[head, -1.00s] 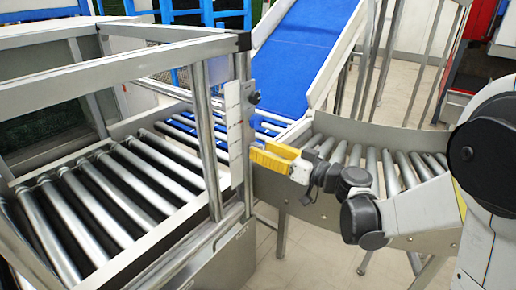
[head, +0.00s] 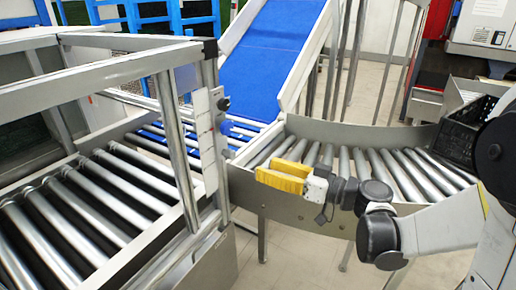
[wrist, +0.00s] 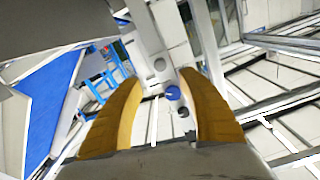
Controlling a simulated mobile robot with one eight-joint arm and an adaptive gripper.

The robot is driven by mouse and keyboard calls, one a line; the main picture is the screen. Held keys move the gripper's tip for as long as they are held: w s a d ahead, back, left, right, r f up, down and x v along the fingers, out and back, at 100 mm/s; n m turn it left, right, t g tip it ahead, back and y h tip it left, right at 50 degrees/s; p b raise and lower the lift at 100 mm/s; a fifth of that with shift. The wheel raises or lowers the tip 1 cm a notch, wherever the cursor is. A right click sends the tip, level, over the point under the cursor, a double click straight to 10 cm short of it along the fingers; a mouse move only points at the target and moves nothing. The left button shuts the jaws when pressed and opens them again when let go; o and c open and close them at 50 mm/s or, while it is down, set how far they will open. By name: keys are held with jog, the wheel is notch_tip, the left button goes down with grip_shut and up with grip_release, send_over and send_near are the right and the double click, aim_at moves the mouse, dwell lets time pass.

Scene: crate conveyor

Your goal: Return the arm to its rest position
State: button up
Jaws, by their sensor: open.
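My gripper (head: 282,176) has yellow fingers and is at the middle of the head view, in front of the curved roller conveyor's side wall (head: 330,138). Its fingers point left toward the frame post with the white plate (head: 208,140), with a gap between. In the wrist view my gripper (wrist: 160,105) shows its two yellow fingers spread apart with nothing held between them.
A metal-framed roller conveyor (head: 110,185) stands at the left. A blue sloped belt (head: 270,60) comes down at the back centre. A black crate (head: 462,140) sits on the rollers at the right. Open floor (head: 300,245) lies below my gripper.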

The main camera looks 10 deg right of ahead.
jog(key=s+f+m+g+h, duration=0.4)
jog(key=s+f+h, duration=0.25)
jog(key=s, duration=0.45)
jog(key=s+d+m+h, duration=0.4)
jog(key=s+d+h, duration=0.3)
jog(key=s+d, duration=0.1)
jog(key=shift+s+d+f, duration=0.3)
jog(key=shift+d, duration=0.05)
jog(key=shift+o, duration=0.5)
dwell(0.4)
